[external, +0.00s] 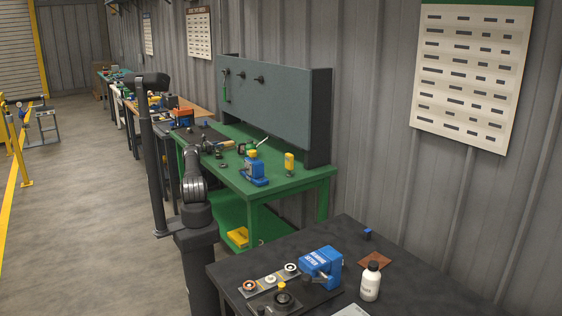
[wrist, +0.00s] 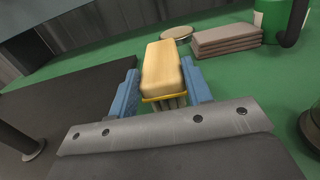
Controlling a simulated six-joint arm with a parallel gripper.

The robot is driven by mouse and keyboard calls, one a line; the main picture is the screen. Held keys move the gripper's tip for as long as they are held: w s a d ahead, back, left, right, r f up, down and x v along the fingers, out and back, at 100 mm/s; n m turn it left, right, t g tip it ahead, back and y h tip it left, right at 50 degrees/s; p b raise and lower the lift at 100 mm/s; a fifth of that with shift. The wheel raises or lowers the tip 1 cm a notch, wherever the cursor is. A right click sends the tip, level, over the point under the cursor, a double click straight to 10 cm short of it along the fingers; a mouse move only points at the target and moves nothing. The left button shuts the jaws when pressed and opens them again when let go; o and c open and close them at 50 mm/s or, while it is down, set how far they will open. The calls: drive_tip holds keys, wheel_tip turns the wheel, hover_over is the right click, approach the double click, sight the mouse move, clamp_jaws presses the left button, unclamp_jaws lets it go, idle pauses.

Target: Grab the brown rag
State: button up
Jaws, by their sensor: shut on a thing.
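My gripper (wrist: 161,80) has blue fingers, which are shut on a tan, wood-coloured block (wrist: 162,66) with a yellow edge and what look like pale bristles below. A folded grey-brown cloth (wrist: 226,40), in several layers, lies on the green surface to the right of the block and beyond it, apart from my fingers. In the external view my gripper (external: 216,147) is small, over the green bench; the folded cloth cannot be made out there. A flat reddish-brown piece (external: 375,261), possibly a rag, lies on the near dark table, far from my gripper.
The green bench (external: 290,181) holds a blue device (external: 254,171) and a yellow bottle (external: 289,163). A round tin (wrist: 177,34) lies behind the block, and a green cylinder (wrist: 284,18) stands beyond the cloth. A dark mat (wrist: 70,90) lies at left. A grey panel (external: 265,100) rises behind the bench.

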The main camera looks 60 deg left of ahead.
wheel_tip(320, 180, up, 4)
drive_tip(key=shift+w+d+r, duration=0.15)
drive_tip(key=shift+r, duration=0.1)
drive_tip(key=shift+w+d+r+n+y, duration=0.45)
drive_tip(key=shift+w+d+r+y, duration=0.35)
drive_tip(key=shift+w+d+r, duration=1.45)
drive_tip(key=shift+w+d+r+n+y, duration=0.45)
drive_tip(key=shift+w+d+r+y, duration=0.75)
drive_tip(key=shift+d, duration=1.8)
drive_tip(key=s+a+f+n+y, duration=0.1)
drive_tip(key=a+f, duration=0.1)
drive_tip(key=a, duration=0.1)
drive_tip(key=s+a+f+g+y, duration=0.1)
drive_tip(key=s+a+f, duration=0.1)
drive_tip(key=a, duration=0.1)
drive_tip(key=s+a+f+n, duration=0.1)
drive_tip(key=s+a+f, duration=0.1)
drive_tip(key=a+f, duration=0.1)
drive_tip(key=shift+a+n+y, duration=0.3)
drive_tip(key=shift+a+y, duration=0.1)
drive_tip(key=shift+a, duration=0.05)
drive_tip(key=shift+s+f, duration=0.1)
drive_tip(key=shift+f, duration=1.95)
